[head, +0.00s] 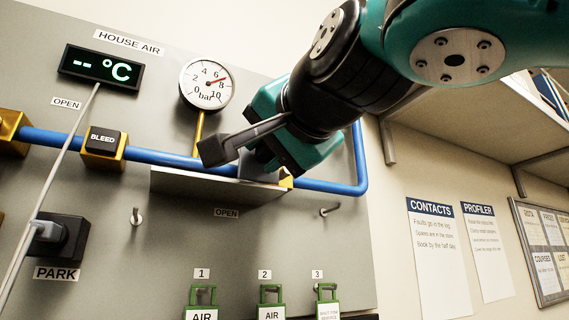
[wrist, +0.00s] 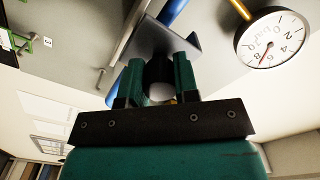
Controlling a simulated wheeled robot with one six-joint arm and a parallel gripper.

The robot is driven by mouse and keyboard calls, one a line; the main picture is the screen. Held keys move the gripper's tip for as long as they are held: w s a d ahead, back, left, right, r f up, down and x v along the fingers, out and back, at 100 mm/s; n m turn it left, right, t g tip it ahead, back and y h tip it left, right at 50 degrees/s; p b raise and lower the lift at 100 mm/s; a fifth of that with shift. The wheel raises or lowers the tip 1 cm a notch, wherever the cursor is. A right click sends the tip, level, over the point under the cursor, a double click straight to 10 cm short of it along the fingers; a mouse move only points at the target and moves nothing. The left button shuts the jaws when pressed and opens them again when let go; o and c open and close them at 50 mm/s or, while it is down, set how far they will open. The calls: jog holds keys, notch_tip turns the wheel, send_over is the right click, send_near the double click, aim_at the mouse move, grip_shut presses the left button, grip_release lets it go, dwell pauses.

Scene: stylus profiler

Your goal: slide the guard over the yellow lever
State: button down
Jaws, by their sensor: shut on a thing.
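My gripper (wrist: 160,80) is shut on a dark round knob (wrist: 159,70) in the wrist view. The knob stands in front of a grey plate (wrist: 168,37), which looks like the guard. In the head view the guard shows only partly, as a grey piece (head: 249,165) beside my gripper, above a long grey ledge (head: 215,184) under the blue pipe. A small yellow piece (head: 287,181) shows at the ledge's right end, below my gripper. I cannot tell whether it is the yellow lever. My arm hides much of this area.
The blue pipe (head: 325,187) runs across the panel and turns up at the right. A pressure gauge (head: 207,83) is above, and a BLEED valve (head: 103,142) at left. Pegs (head: 136,216) and green-framed tags (head: 271,295) are below. A shelf (head: 460,125) is at right.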

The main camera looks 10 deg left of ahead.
jog(key=shift+w+d, duration=0.1)
jog(key=shift+d, duration=0.05)
jog(key=c, duration=0.9)
grip_release()
jog(key=shift+w+d, duration=0.1)
jog(key=shift+d, duration=0.1)
jog(key=shift+o, duration=0.2)
jog(key=shift+a, duration=0.15)
jog(key=shift+s, duration=0.4)
jog(key=b+v, duration=0.4)
jog(key=v, duration=1.3)
jog(key=shift+b, duration=0.3)
jog(key=shift+w, duration=0.1)
